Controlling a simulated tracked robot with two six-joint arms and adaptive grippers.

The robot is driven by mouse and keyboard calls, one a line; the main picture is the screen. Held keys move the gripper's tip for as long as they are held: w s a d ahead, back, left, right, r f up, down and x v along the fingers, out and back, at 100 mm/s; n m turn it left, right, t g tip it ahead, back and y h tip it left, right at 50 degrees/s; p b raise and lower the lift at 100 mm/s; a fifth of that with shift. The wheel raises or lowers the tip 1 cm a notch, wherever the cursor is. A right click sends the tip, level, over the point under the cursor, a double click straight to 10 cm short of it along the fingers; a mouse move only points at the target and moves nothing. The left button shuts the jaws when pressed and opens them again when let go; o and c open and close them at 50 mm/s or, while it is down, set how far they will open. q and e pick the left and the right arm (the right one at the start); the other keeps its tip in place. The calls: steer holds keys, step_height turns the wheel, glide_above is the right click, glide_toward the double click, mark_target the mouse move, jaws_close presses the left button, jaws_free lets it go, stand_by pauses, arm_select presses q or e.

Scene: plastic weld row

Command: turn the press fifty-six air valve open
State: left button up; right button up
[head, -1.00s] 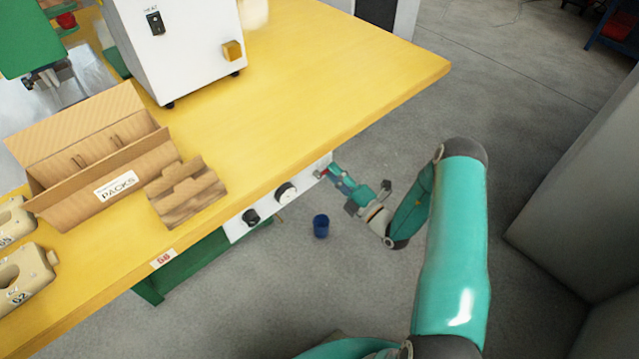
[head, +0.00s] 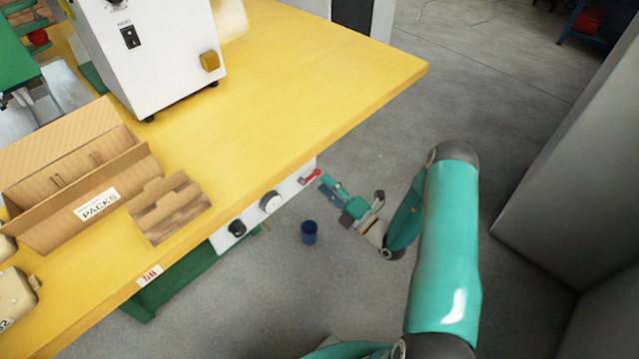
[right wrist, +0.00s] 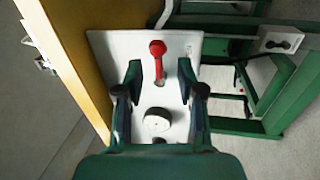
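The red valve handle (head: 311,177) is on the right end of the white panel under the bench edge. In the right wrist view the red handle (right wrist: 158,62) lies lengthwise in line with the gap between my fingers, its round end beyond the fingertips. My right gripper (head: 327,187) is open and empty, just right of the handle and slightly apart from it in the head view. The wrist view shows both fingers spread over the panel (right wrist: 110,47). A "56" tag (head: 149,275) is on the bench edge. My left gripper is not in view.
A round white gauge (head: 271,202) and a black knob (head: 237,228) sit left of the handle. The yellow bench top (head: 330,85) overhangs the panel. A blue cup-like bin (head: 309,232) stands on the floor. Open floor lies right of the bench.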

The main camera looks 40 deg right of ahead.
steer(key=v, duration=0.9)
steer(key=shift+s, duration=0.15)
